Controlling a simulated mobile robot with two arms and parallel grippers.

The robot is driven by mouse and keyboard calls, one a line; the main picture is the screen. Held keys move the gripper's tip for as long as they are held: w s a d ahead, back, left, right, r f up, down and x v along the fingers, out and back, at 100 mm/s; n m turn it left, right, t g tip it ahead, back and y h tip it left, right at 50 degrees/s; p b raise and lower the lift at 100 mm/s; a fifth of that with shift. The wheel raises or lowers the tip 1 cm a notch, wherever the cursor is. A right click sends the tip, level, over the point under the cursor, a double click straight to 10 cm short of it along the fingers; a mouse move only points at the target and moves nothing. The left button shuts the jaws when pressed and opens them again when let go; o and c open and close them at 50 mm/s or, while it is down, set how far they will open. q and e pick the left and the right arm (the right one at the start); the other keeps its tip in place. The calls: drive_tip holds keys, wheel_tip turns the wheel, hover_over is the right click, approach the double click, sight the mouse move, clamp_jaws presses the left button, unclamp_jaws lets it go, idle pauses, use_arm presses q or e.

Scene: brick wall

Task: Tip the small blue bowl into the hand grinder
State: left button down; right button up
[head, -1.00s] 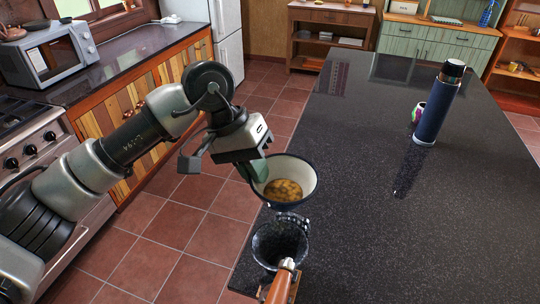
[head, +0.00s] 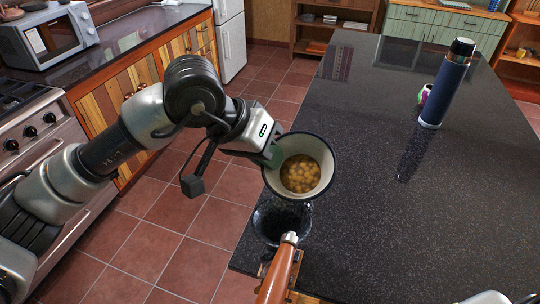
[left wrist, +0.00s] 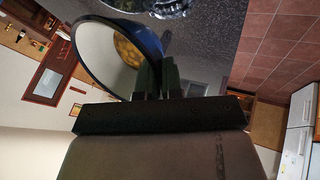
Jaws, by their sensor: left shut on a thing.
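The small bowl (head: 325,160), dark blue outside and white inside, holds yellow-brown pieces (head: 300,174). My left gripper (head: 273,154) is shut on its left rim and holds it up, tilted with its opening towards the head camera. The bowl's blue outer wall also shows in the left wrist view (left wrist: 150,42), beside the green-padded fingers. The hand grinder (head: 262,222) stands at the counter's near left edge, its dark open top just below the bowl in the picture. Its wooden handle (head: 279,272) points towards me. The bowl partly hides the grinder's far rim.
The black speckled counter (head: 400,220) is mostly clear. A dark blue bottle (head: 444,90) and a small colourful cup (head: 424,95) stand towards its right side. The tiled floor (head: 160,230) lies left of the counter. A stove and microwave (head: 52,40) are further left.

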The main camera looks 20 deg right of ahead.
drive_tip(key=shift+f+b, duration=9.35)
drive_tip(key=shift+f, duration=0.2)
drive_tip(key=shift+w+a+r+t+b, duration=0.25)
drive_tip(key=shift+w+a+r+b, duration=0.65)
drive_tip(key=shift+w, duration=2.2)
drive_tip(key=shift+w+a+r+t+b, duration=0.3)
drive_tip(key=shift+w+r+b, duration=1.1)
drive_tip(key=shift+w, duration=1.65)
use_arm(q)
drive_tip(key=s+a+r+m+t+h+b, duration=0.1)
drive_tip(key=s+a+m+t+h+b, duration=0.3)
drive_tip(key=t+h, duration=0.4)
drive_tip(key=shift+s+a+r+m+h+b, duration=0.4)
drive_tip(key=shift+s+m+h, duration=0.75)
drive_tip(key=shift+h, duration=1.45)
use_arm(e)
drive_tip(key=w+r, duration=0.6)
drive_tip(key=r, duration=0.6)
drive_tip(key=shift+w+a+t, duration=0.25)
drive_tip(key=shift+a+t, duration=0.1)
drive_tip(key=shift+a, duration=0.1)
